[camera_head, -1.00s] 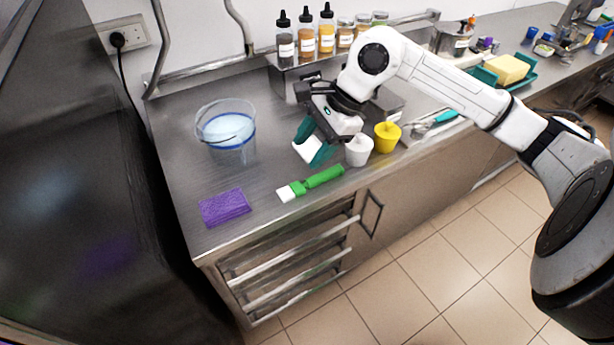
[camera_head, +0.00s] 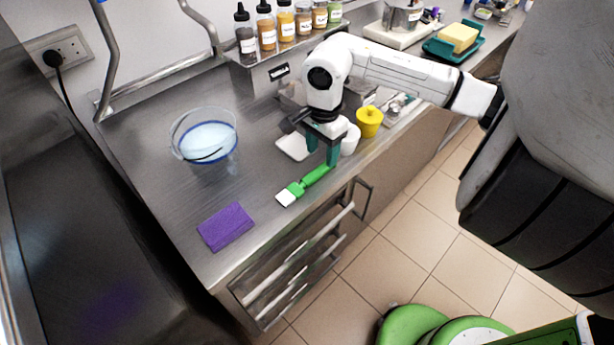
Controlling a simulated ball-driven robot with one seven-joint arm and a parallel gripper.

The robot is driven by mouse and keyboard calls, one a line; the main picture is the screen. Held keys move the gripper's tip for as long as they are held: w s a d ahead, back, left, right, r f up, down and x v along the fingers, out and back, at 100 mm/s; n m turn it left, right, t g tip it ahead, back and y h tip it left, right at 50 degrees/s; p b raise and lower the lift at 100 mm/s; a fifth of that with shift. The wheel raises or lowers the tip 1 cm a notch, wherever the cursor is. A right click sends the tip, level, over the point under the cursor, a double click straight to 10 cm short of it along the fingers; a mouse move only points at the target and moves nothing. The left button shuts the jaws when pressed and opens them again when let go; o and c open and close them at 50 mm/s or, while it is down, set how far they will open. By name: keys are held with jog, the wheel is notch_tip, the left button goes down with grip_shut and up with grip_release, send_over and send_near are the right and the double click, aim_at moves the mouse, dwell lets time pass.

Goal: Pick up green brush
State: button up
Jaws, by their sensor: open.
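The green brush (camera_head: 314,177) lies flat on the steel counter near its front edge. Its white bristle end (camera_head: 286,198) points to the lower left, toward the purple cloth. My gripper (camera_head: 322,158) has teal fingers that point down. It is open, just above or beside the far handle end of the brush. The fingers are apart and hold nothing. Whether a finger touches the handle cannot be told from this view.
A clear bowl of liquid (camera_head: 205,137) and a purple cloth (camera_head: 226,227) are to the left. A white cup and a yellow cup (camera_head: 369,122) stand close to my gripper on the right. Labelled bottles (camera_head: 266,27) line the back shelf. A white flat item (camera_head: 291,147) lies behind the brush.

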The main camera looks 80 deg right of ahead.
aim_at(320, 169)
jog(key=shift+w+a+f+p, duration=0.15)
jog(key=shift+f+p, duration=0.35)
jog(key=shift+f, duration=0.6)
jog(key=shift+w+a+f+p, duration=0.1)
jog(key=shift+f+p, duration=0.4)
jog(key=shift+f, duration=0.6)
jog(key=shift+s+d+f, duration=0.1)
jog(key=shift+f, duration=0.6)
grip_shut()
